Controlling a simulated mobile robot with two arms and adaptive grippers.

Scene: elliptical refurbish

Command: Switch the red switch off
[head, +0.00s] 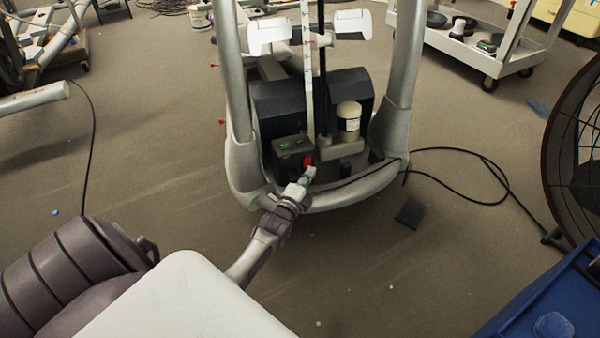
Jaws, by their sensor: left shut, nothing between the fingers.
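The red switch (308,160) sits low on the front of a dark box (292,144) with a small green light, inside the base of the elliptical machine (242,170). My left gripper (309,174) is shut and empty. Its fingertips are right at the lower edge of the red switch, and I cannot tell whether they touch it. The gripper hides part of the area below the switch. The switch's position, on or off, is too small to tell. My right gripper is not in view.
The machine's curved grey frame surrounds the box, with two thick uprights. A white-capped cylinder (348,118) stands right of the switch. A black cable (470,155) lies on the floor to the right. A blue bin (535,305) is at lower right, beside a large fan (575,150).

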